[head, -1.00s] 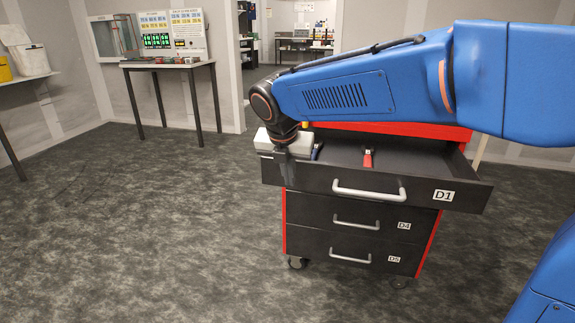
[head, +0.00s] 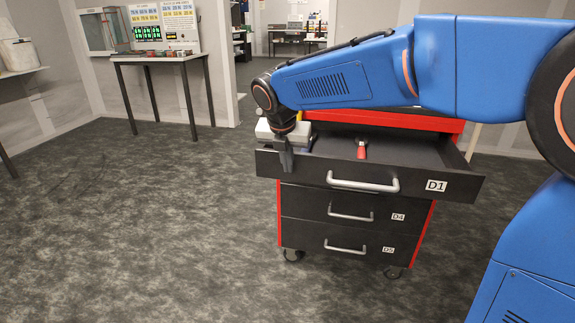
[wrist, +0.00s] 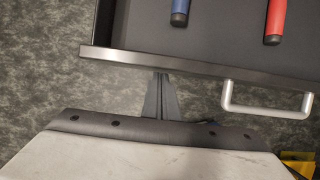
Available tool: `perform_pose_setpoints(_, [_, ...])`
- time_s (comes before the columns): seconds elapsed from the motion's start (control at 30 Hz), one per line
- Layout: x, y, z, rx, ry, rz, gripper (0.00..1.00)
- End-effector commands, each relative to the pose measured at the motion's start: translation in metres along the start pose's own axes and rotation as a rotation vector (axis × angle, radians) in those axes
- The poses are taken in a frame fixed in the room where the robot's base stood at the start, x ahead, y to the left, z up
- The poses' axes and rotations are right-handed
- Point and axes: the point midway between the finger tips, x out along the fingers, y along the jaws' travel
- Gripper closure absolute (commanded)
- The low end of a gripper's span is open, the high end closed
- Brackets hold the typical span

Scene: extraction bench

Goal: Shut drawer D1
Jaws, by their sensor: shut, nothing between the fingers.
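Drawer D1 (head: 410,184) is the top drawer of a red and black wheeled cabinet and stands pulled well out, with its silver handle (head: 362,184) at mid-front. My gripper (head: 287,163) is shut and empty, pointing down at the left part of the drawer's front, left of the handle. In the wrist view my fingers (wrist: 160,92) are beside the outer side of the drawer front (wrist: 200,66), left of the handle (wrist: 267,103). I cannot tell whether they touch it. A red-handled tool (head: 361,149) and a blue-handled tool (wrist: 181,12) lie inside.
Drawers D4 (head: 310,204) and D5 (head: 300,237) below look shut. A table (head: 160,58) with small items stands at the back left by the wall. The dark floor left of and before the cabinet is clear.

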Motion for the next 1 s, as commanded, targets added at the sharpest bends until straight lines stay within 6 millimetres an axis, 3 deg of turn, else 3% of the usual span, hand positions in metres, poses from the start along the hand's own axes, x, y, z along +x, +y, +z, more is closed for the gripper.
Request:
perform_pose_setpoints(0.27, [0.016, -0.001, 0.04, 0.004, -0.001, -0.002, 1.0])
perform_pose_setpoints(0.7, [0.059, -0.001, 0.146, 0.004, 0.0, -0.001, 1.0])
perform_pose_setpoints(1.0, [0.079, 0.0, 0.197, 0.001, -0.001, 0.0, 1.0])
